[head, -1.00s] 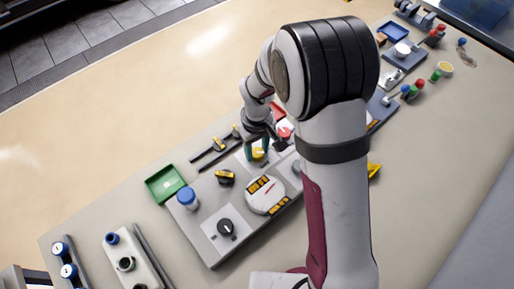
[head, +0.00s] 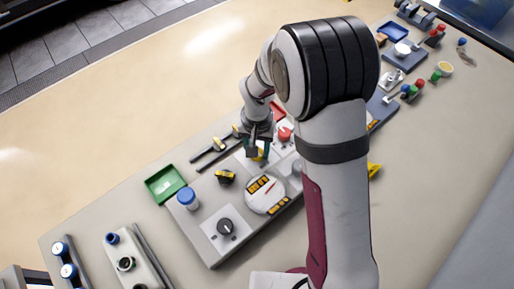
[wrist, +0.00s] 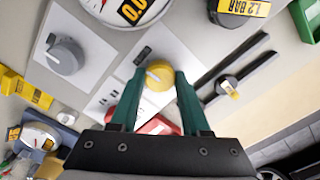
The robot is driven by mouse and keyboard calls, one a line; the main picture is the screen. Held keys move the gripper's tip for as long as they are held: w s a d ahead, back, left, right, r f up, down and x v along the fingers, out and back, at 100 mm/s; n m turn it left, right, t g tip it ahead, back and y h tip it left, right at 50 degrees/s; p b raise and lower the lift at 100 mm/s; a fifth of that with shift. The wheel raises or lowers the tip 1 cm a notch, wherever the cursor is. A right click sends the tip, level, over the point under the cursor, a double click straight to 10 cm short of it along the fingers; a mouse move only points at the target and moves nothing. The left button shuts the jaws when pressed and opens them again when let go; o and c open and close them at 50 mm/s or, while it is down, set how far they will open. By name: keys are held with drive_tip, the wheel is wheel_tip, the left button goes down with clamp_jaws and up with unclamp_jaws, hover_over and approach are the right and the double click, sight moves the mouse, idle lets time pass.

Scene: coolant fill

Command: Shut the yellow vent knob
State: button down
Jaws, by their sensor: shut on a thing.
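The yellow vent knob (wrist: 158,76) sits on a white plate (wrist: 172,50) in the wrist view, with small dark markings beside it. My gripper (wrist: 159,82) has its two green fingers on either side of the knob and is shut on it. In the head view my gripper (head: 257,152) points down over the panel, and a little of the yellow knob (head: 260,156) shows between its fingers. The fingers hide the knob's sides.
A round white gauge (head: 265,195), a black dial (head: 225,226), a black-and-yellow cap (head: 225,177) and a red knob (head: 285,134) stand on the same panel. A slider (head: 219,144) lies just left of my gripper.

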drive_tip(key=shift+m, duration=0.4)
drive_tip(key=shift+c, duration=1.9)
unclamp_jaws()
drive_tip(key=shift+r, duration=0.15)
wheel_tip(320, 180, up, 16)
drive_tip(key=shift+f, duration=0.2)
